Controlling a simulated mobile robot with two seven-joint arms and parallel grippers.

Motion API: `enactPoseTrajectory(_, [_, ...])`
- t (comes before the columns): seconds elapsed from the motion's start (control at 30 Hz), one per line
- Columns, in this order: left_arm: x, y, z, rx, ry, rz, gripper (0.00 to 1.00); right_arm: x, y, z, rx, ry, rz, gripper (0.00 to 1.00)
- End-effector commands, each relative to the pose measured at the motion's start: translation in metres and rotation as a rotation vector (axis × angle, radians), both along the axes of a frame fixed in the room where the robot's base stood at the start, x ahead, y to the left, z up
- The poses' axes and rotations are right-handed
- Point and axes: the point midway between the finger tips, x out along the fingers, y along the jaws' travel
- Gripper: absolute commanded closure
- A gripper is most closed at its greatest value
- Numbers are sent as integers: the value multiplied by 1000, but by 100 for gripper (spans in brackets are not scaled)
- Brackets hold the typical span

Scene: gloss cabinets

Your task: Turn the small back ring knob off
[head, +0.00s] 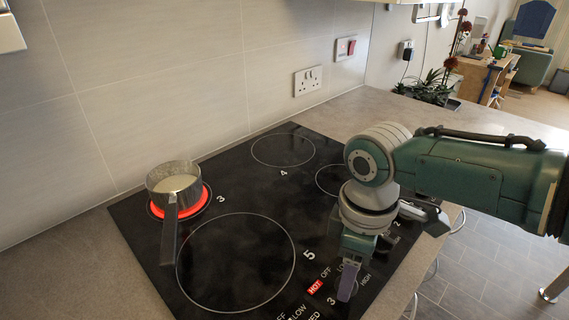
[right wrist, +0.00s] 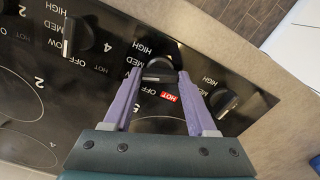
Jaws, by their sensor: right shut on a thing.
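A black control knob (right wrist: 158,70) with a pale line sits between the purple fingertips of my right gripper (right wrist: 160,76) in the right wrist view. The fingers are shut on its sides. In the head view my right gripper (head: 347,284) points down at the front right of the cooktop and hides this knob. A red HOT label is lit beside it (right wrist: 168,96). The ring marked 3 (head: 205,200) glows red at the back left, under a small steel pot (head: 174,176) with pale contents. My left gripper is not in view.
Neighbouring knobs (right wrist: 78,38) and (right wrist: 222,102) stand close on either side of the fingers. The black cooktop (head: 255,195) has other rings, unlit and bare. The pot's handle (head: 168,235) points toward the front. A tiled wall with sockets (head: 308,80) runs behind.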

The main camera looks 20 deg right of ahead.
Motion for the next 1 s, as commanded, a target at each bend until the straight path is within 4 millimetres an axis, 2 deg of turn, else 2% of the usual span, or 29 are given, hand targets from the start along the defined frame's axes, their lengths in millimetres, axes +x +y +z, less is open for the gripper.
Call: enactPoseTrajectory(1.0, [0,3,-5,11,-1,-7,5,0,0,-1,-1,0,947,98])
